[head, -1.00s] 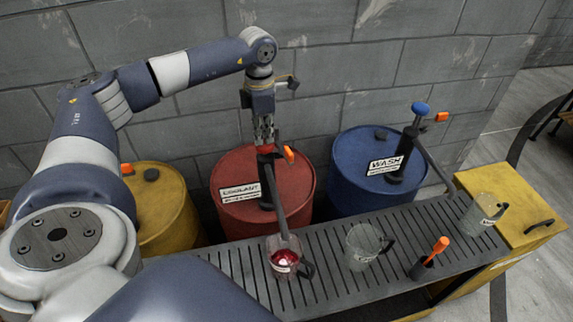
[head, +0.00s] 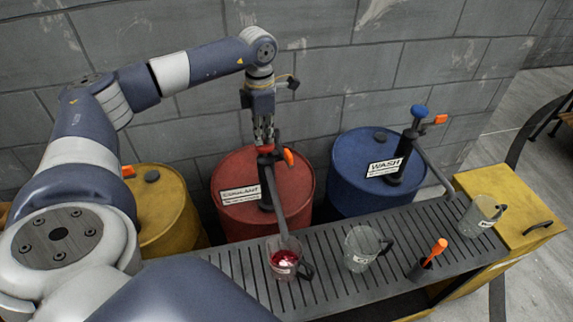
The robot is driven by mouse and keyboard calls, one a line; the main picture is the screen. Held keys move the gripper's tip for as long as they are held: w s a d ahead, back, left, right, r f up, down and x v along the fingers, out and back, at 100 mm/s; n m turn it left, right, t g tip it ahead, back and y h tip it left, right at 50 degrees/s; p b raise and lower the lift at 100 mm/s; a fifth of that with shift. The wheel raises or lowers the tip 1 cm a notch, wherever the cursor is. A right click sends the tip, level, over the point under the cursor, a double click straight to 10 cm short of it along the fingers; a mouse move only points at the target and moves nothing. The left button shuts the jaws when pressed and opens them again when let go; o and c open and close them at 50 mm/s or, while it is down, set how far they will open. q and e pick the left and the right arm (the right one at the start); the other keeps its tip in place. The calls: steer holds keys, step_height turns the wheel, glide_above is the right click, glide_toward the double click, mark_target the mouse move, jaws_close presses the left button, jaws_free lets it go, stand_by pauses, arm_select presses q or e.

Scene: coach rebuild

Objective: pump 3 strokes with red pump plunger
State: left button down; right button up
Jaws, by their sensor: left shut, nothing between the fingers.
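The red pump plunger (head: 265,149) shows as a small red part on top of the pump of the red drum (head: 238,212), labelled COOLANT. My left gripper (head: 264,142) is shut and empty, pointing down right over the plunger; its fingertips seem to meet the plunger's top, and they hide part of it. The pump's grey spout (head: 274,197) slopes down to a clear jug (head: 283,265) with red liquid in it, standing on the slatted bench. My right gripper is out of view.
A blue WASH drum (head: 350,183) with a blue-topped pump (head: 419,111) stands to the right, a yellow drum (head: 164,218) to the left. Two more jugs (head: 362,247) (head: 481,215) and an orange-handled tool (head: 438,246) are on the slatted bench (head: 320,284). A grey wall is behind.

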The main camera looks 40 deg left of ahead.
arm_select(q)
steer(key=shift+r+p, duration=1.9)
steer(key=shift+r, duration=0.9)
steer(key=shift+f, duration=0.15)
steer(key=shift+s+f+b, duration=0.1)
steer(key=shift+f+b, duration=2.05)
steer(key=shift+f, duration=1.1)
steer(key=shift+f+b, duration=0.3)
steer(key=shift+f, duration=0.15)
steer(key=shift+r+p, duration=2.75)
steer(key=shift+r, duration=1.1)
